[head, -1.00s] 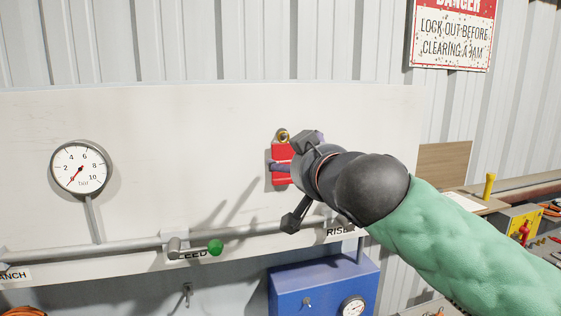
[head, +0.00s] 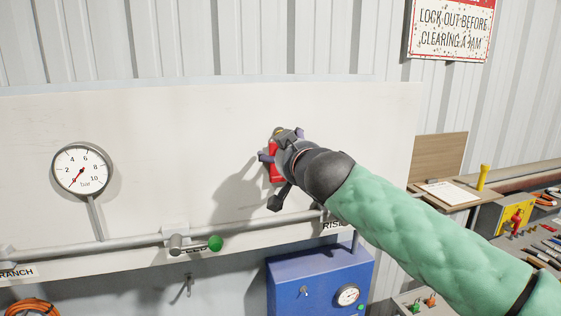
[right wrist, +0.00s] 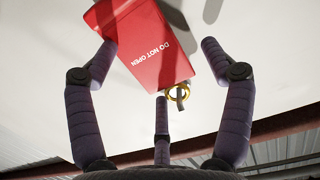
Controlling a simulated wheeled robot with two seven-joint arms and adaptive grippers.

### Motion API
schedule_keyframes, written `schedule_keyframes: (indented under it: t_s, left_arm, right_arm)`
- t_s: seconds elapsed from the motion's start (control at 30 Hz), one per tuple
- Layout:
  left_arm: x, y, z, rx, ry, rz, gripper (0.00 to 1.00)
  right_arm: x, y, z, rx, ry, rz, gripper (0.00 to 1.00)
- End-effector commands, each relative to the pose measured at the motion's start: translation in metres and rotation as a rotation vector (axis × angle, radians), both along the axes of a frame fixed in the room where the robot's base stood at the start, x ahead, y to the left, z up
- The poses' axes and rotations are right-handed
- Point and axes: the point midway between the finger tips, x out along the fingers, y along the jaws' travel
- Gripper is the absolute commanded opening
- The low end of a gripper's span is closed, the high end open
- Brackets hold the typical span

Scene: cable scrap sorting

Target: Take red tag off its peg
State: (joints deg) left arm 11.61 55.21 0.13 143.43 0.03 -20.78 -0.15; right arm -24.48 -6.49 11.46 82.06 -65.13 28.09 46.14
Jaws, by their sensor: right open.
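The red tag (head: 273,174) hangs on the white board, mostly hidden behind my right gripper (head: 270,160) in the head view. In the right wrist view the tag (right wrist: 143,45) reads "DO NOT OPEN" and lies tilted in the picture. Its brass ring (right wrist: 171,95) is around a small peg (right wrist: 181,97). My right gripper (right wrist: 160,66) is open, with its three fingers spread around the tag's ring end. The left finger's tip overlaps or sits close to the tag's edge; contact cannot be told. My left gripper is not in view.
A grey pipe (head: 130,247) with a green-knobbed valve (head: 215,243) runs along the board below the tag. A round gauge (head: 81,169) is at left. A blue box (head: 320,280) stands below. The board between gauge and tag is clear.

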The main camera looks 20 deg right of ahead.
Motion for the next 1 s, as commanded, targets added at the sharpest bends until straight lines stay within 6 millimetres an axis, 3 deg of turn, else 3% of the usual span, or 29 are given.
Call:
schedule_keyframes:
  t_s: [0.1,0.2,0.3,0.93,1.0]
  left_arm:
    - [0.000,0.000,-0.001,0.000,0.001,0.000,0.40]
    - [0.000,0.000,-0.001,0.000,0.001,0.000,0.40]
    - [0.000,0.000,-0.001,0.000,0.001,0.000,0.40]
    - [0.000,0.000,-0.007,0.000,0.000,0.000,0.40]
    - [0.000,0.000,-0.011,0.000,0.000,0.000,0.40]
  right_arm:
    - [0.000,0.000,0.000,0.000,0.000,0.000,0.79]
    - [0.000,0.000,0.000,0.000,0.000,0.000,0.50]
    - [0.000,0.000,0.000,0.000,0.000,0.000,0.37]
    - [0.001,0.001,0.003,0.000,0.004,0.001,0.35]
    - [-0.010,0.001,0.003,0.000,0.001,0.002,0.35]
